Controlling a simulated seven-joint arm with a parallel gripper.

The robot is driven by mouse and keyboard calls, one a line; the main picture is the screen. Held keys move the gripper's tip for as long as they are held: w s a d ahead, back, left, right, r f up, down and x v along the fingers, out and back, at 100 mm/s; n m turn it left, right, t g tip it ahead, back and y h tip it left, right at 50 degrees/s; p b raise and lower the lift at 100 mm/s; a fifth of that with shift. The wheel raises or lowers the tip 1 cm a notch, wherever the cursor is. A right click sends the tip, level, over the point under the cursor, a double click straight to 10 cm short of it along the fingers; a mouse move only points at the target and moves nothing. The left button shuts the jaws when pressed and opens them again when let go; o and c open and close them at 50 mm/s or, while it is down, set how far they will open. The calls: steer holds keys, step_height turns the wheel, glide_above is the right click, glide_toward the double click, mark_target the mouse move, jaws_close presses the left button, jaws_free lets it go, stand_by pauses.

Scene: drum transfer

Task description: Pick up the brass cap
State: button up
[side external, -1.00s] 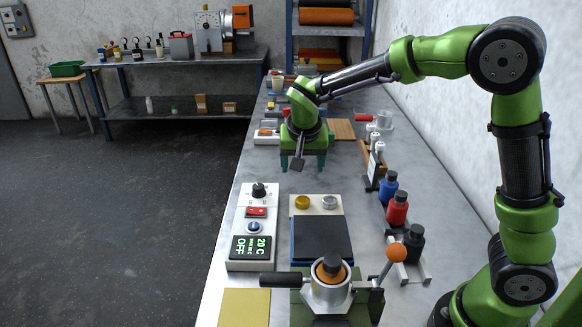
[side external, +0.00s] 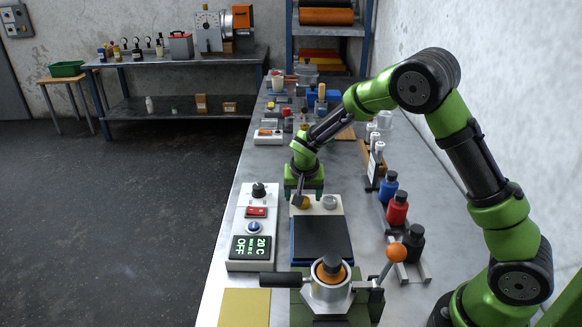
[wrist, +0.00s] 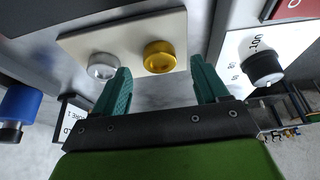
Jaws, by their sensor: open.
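The brass cap (side external: 303,202) is a small gold knurled disc on a cream plate (side external: 335,210) behind a black pad. A similar silver cap (side external: 329,202) sits to its right on the same plate. In the wrist view the brass cap (wrist: 159,57) shows beyond and between my open fingers, with the silver cap (wrist: 103,66) to its left, past the left fingertip. My gripper (side external: 304,191) has green fingers, is open and empty, and is over the back of the plate, close to the brass cap. Part of the brass cap is hidden by my gripper in the side view.
A control box (side external: 250,222) with a dial and a green display stands left of the plate. A blue-edged black pad (side external: 322,238) lies in front. A rack with blue (side external: 388,187), red (side external: 397,209) and black bottles (side external: 414,243) stands to the right. A clamp fixture (side external: 331,285) is nearest.

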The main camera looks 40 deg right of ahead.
steer(key=shift+x, duration=1.2)
steer(key=shift+r, duration=0.1)
steer(key=c, duration=1.2)
